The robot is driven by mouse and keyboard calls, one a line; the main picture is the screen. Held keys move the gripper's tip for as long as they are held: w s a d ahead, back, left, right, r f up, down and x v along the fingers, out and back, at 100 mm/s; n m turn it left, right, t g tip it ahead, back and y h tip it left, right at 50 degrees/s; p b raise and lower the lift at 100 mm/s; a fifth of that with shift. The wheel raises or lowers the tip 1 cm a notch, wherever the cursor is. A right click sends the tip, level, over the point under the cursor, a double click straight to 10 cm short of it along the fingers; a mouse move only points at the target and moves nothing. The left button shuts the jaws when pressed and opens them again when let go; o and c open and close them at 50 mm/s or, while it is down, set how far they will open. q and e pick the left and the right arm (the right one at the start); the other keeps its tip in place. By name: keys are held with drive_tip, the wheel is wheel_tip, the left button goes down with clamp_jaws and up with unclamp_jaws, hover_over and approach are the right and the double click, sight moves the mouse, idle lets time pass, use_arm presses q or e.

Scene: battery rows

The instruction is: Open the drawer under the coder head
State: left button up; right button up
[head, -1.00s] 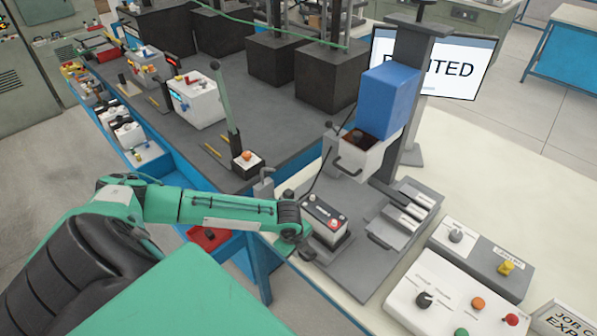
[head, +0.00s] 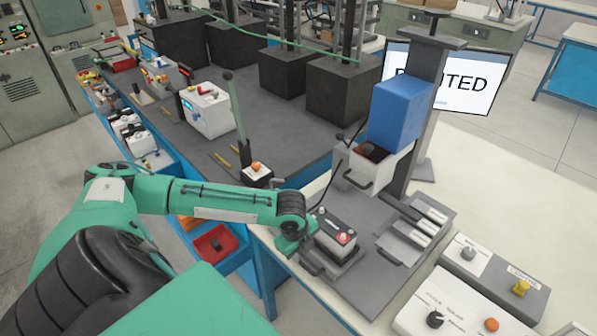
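The coder head (head: 396,112) is a blue box on a grey column, right of centre in the head view. The white drawer (head: 365,178) under it has a dark handle on its front. It sticks out toward me, with its dark inside showing from above. A dark object in it is too small to name. My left gripper (head: 304,255) is low beside the left of a battery (head: 336,233), away from the drawer handle. Its fingers are mostly hidden by my wrist, so their opening does not show. My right gripper is out of view.
The battery sits on a grey base plate (head: 377,283) below the drawer. A lever (head: 238,120) stands upright at the left. A control box (head: 455,310) with knobs is at the lower right, and a screen (head: 470,80) stands behind the column. The pale bench right of the column is clear.

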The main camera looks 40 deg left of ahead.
use_arm(q)
drive_tip(key=r, duration=0.2)
drive_tip(key=s+r, duration=0.1)
drive_tip(key=r, duration=0.2)
drive_tip(key=shift+r+b, duration=0.25)
drive_tip(key=shift+b, duration=0.1)
